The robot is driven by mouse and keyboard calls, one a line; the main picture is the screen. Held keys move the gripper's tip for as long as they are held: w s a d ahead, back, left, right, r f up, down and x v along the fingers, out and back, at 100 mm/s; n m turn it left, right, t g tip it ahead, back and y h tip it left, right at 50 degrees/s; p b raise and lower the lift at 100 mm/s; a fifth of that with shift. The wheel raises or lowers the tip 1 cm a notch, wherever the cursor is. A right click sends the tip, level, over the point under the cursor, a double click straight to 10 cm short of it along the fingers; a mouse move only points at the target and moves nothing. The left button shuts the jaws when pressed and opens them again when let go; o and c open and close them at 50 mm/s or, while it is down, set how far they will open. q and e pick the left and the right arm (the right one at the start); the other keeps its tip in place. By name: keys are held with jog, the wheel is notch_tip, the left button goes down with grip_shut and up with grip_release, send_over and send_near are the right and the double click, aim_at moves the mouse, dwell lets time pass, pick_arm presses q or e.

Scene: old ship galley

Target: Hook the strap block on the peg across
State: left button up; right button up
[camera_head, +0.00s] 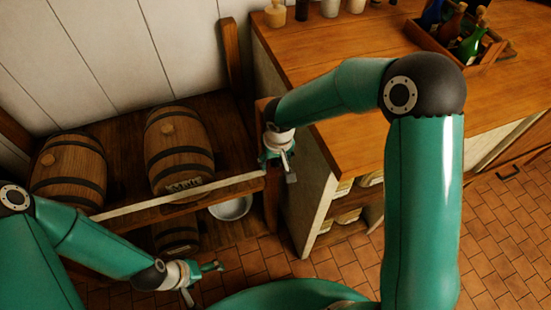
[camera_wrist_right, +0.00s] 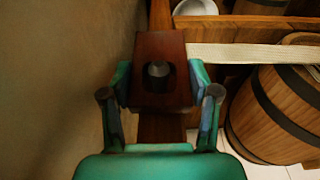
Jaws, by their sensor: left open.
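A reddish-brown wooden block-shaped piece (camera_wrist_right: 147,48) fills the middle of the right wrist view. A dark round peg-like end (camera_wrist_right: 158,72) shows in its face, with a dark ring or shadow around it. The fingers of my right gripper (camera_wrist_right: 160,88) lie along both sides of this piece; I cannot tell whether they touch it. In the head view my right gripper (camera_head: 277,167) is at the shelf's front post, beside the counter end. I cannot make out a strap. My left gripper (camera_head: 205,282) is open and empty, low in front of the shelf.
A wooden shelf rack holds barrels (camera_head: 178,140) behind a pale rail (camera_head: 130,207). A metal bowl (camera_head: 231,207) sits beneath. The counter (camera_head: 330,60) stands right of the post, with a bottle crate (camera_head: 490,50) on top. Tiled floor (camera_head: 510,220) is open at the right.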

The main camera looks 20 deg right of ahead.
jog(key=o, duration=0.4)
jog(key=shift+r, duration=0.1)
